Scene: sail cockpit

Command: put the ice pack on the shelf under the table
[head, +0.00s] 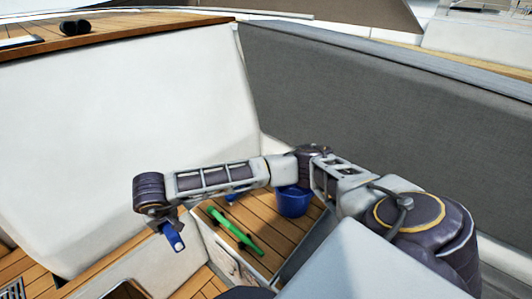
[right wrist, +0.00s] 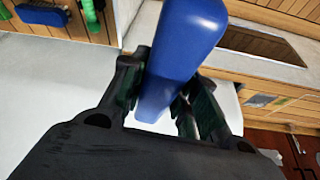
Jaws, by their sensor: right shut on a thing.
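My right gripper (head: 167,222) is shut on the blue ice pack (head: 172,236), with a pale patch near its lower end in the head view. In the right wrist view the ice pack (right wrist: 183,55) stands out large between the two dark fingers of the right gripper (right wrist: 165,95). It is held in the air, in front of a white surface. I cannot clearly make out the table or its shelf. My left gripper is out of view.
A blue bucket (head: 293,203) and a green long object (head: 235,230) are on the slatted wooden surface. A blue object (right wrist: 40,14) lies beside the green one in the right wrist view. Black binoculars (head: 75,27) lie on the deck at upper left. A grey backrest (head: 390,100) stands at right.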

